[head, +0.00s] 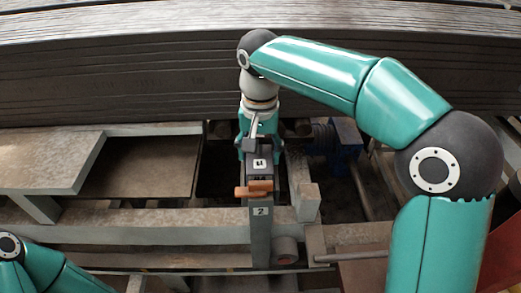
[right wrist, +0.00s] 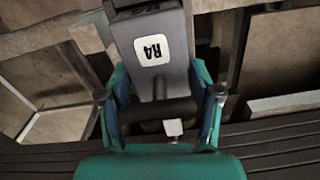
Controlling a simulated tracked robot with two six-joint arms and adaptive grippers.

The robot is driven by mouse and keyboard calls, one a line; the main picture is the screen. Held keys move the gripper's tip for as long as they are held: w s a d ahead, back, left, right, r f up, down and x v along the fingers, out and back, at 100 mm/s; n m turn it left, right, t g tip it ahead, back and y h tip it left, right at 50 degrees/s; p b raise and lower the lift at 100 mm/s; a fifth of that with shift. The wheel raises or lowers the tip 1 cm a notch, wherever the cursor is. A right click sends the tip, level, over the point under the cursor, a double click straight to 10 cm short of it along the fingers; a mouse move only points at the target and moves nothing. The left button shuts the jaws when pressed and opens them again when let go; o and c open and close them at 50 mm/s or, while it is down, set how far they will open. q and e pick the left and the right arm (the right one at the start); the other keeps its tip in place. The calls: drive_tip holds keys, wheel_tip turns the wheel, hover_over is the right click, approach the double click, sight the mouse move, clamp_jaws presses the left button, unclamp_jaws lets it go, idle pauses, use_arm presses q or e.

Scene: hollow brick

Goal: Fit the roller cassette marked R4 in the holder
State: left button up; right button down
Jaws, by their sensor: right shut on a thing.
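The roller cassette (right wrist: 177,72) is a grey block with a white R4 label, upside down in the right wrist view. My right gripper (right wrist: 163,106) is shut around its dark bar, one finger on each side. In the head view the right gripper (head: 258,138) points down the picture, and the cassette (head: 259,176) lies in front of it, its small label hard to read. An orange piece (head: 254,189) crosses the cassette's near end, above a grey upright (head: 260,235) marked 2. Whether the cassette is seated in a holder there cannot be told. My left gripper is out of view.
Grey beams (head: 150,222) run across the front, with a dark opening left of the cassette. A blue machine part (head: 346,137) stands to the right, and a small roller end (head: 285,250) sits right of the upright. A ribbed dark belt (head: 110,80) spans the back.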

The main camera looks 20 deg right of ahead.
drive_tip(key=shift+f+b, duration=0.7)
drive_tip(key=shift+f, duration=0.35)
drive_tip(key=shift+c, duration=0.7)
unclamp_jaws()
wheel_tip(320, 180, up, 12)
drive_tip(key=shift+f, duration=0.1)
idle(0.4)
